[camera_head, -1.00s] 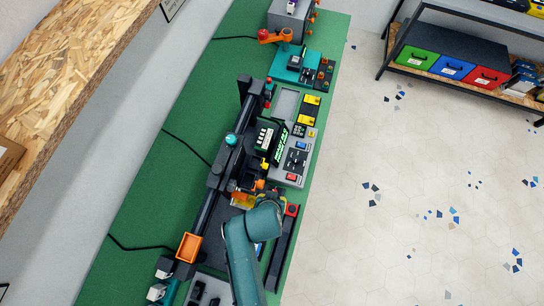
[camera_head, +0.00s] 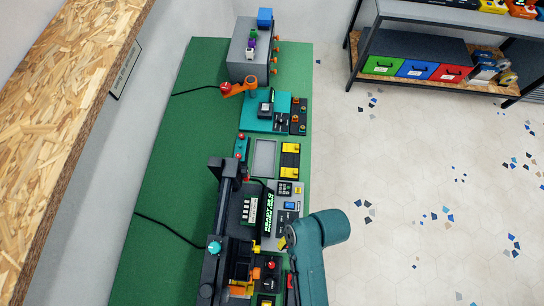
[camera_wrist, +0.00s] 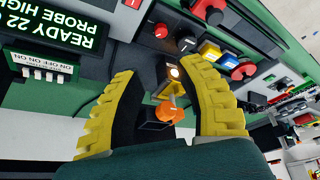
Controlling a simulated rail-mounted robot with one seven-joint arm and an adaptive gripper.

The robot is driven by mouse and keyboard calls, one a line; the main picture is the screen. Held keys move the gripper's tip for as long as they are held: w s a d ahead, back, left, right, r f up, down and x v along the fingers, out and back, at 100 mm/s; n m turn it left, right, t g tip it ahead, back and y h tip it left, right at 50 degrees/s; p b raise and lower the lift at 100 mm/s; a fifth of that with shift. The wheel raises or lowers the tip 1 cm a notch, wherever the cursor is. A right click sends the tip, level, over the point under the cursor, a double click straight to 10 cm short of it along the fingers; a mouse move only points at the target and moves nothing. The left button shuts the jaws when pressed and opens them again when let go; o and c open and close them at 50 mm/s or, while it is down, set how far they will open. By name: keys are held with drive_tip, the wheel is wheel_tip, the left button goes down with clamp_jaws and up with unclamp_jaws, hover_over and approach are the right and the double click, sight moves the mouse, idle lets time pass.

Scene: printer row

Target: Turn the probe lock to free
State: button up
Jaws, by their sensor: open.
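The printer has a black screen with green letters (camera_head: 268,213), which shows large in the wrist view (camera_wrist: 55,32) with READY and PROBE legible. In the wrist view an orange knob or lever (camera_wrist: 171,112) lies between my gripper's fingers, close to a small black block (camera_wrist: 154,126). I cannot tell for sure whether this is the probe lock, nor which way it is set. My gripper (camera_wrist: 157,68) is open, with two yellow ridged fingers apart and nothing clearly held. In the head view my gripper (camera_head: 284,242) is partly hidden, just right of and below the screen.
A dark rail with a teal knob (camera_head: 214,247) runs left of the screen. Green bench top (camera_head: 165,180) is free at left.

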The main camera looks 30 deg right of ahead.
sight(272, 264)
drive_tip(key=b+x, duration=0.4)
drive_tip(key=x, duration=1.2)
drive_tip(key=shift+s+a+f+b, duration=0.15)
drive_tip(key=shift+f+b, duration=0.1)
drive_tip(key=shift+b, duration=0.15)
clamp_jaws()
